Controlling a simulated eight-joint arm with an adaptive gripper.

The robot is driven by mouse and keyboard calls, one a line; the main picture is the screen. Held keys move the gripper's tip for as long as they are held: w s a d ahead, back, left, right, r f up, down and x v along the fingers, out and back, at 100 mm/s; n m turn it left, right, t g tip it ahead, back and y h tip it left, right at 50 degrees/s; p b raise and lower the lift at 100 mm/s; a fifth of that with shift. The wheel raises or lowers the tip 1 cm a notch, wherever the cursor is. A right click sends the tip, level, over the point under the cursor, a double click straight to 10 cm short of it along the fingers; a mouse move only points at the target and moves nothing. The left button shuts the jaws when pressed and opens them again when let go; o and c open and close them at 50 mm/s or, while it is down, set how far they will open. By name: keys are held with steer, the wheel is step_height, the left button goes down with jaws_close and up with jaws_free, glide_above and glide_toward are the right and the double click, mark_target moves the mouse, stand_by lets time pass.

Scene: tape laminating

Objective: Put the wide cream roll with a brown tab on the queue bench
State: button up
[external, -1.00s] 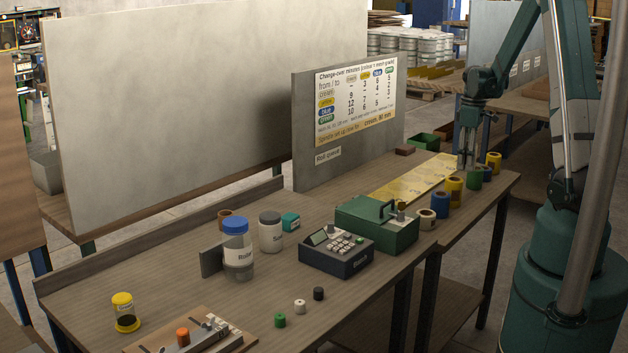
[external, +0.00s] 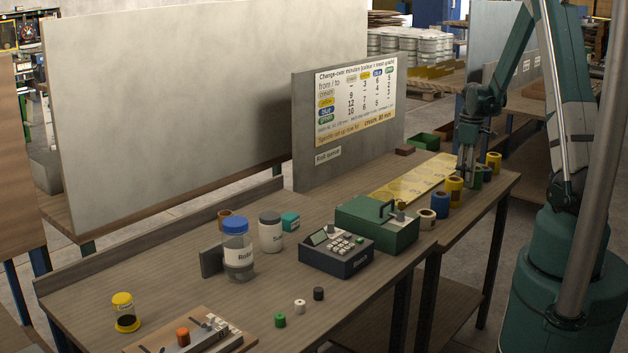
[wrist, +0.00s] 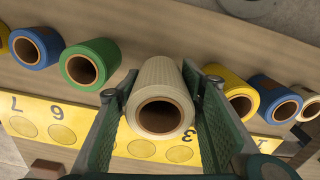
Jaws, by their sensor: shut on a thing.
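My gripper (external: 466,168) is low over the row of rolls at the right part of the bench in the external view. In the wrist view my gripper (wrist: 160,112) is shut on a wide cream roll (wrist: 158,78), with one finger on each side. The roll's brown core faces the camera; I cannot make out a tab. In the external view I cannot make out the held roll behind the fingers. I cannot tell whether it touches the bench. The bench (external: 340,208) carries a yellow strip (external: 412,180) with numbered circles, beside the row.
A green roll (wrist: 90,64) and a yellow roll (wrist: 232,92) flank the held roll closely. Blue rolls, another yellow roll and a smaller cream roll (external: 426,219) extend the row. A green box (external: 376,226) and a "Roll queue" board (external: 318,172) stand nearby.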

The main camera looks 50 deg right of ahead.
mark_target(463, 196)
steer(key=shift+f, duration=0.15)
steer(key=shift+f, duration=1.8)
steer(key=shift+f+b, duration=0.15)
steer(key=shift+b, duration=0.2)
steer(key=o, duration=0.5)
steer(key=shift+o, duration=0.8)
steer(key=shift+r, duration=0.25)
step_height(463, 196, up, 12)
steer(key=p, duration=0.1)
steer(key=shift+f, duration=0.1)
